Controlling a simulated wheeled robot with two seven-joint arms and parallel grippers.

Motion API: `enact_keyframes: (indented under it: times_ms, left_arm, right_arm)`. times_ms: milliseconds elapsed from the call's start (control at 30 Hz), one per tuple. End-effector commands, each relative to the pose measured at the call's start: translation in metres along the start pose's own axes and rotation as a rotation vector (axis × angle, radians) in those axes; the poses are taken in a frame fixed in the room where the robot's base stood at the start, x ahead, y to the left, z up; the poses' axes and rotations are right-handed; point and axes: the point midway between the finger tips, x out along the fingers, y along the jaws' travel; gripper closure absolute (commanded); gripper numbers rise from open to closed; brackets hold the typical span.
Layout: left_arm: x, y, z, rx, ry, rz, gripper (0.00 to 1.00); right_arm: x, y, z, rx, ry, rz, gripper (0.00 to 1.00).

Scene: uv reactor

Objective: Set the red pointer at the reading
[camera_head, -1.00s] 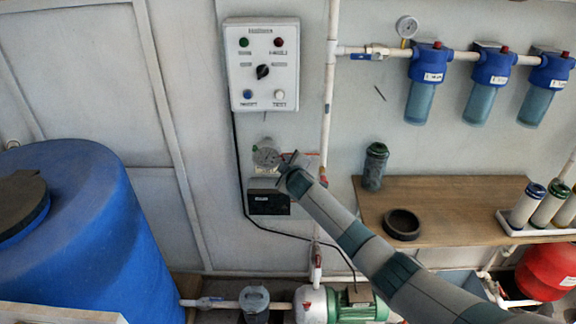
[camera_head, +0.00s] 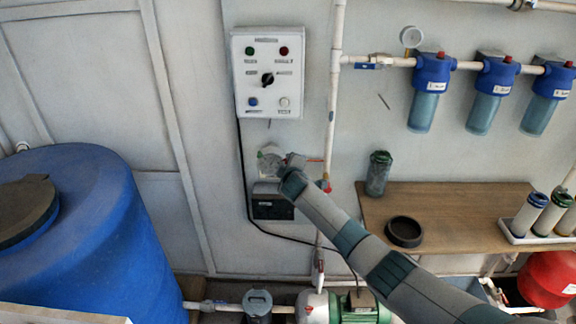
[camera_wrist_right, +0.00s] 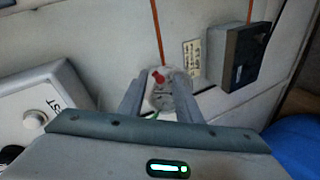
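A small round pale gauge (camera_head: 270,163) is on the wall below the control panel, partly covered by my right gripper. In the right wrist view the gauge (camera_wrist_right: 161,98) shows between the fingers, with a small red part (camera_wrist_right: 158,77) on it; I cannot tell its reading. My right gripper (camera_head: 284,162) is at the right side of the gauge. In the wrist view its two grey fingers (camera_wrist_right: 160,92) stand apart, one on each side of the gauge, with a gap around the red part. Whether they touch the gauge is unclear. My left gripper is not in view.
A white control panel (camera_head: 267,73) is above the gauge, and a dark box (camera_head: 272,207) is just below it. A vertical pipe (camera_head: 334,90) runs close to the right. A wooden shelf (camera_head: 460,215) holds a black ring (camera_head: 404,232). A blue tank (camera_head: 95,235) stands left.

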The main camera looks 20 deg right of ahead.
Motion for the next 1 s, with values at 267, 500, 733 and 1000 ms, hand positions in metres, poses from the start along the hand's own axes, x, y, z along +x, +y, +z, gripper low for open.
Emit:
enact_keyframes:
  times_ms: [267,500,733,1000]
  left_arm:
    - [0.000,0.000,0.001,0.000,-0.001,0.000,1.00]
    - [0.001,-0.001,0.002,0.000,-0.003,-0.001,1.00]
    - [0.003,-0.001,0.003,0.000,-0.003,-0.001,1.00]
    - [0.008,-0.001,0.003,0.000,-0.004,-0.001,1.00]
  right_arm:
    - [0.000,0.000,0.000,0.001,0.000,0.000,0.70]
    - [-0.005,-0.001,0.000,0.001,0.001,0.000,0.70]
    - [-0.022,-0.001,0.001,0.001,0.001,0.001,0.70]
    - [-0.053,-0.001,0.001,0.001,0.002,0.001,0.70]
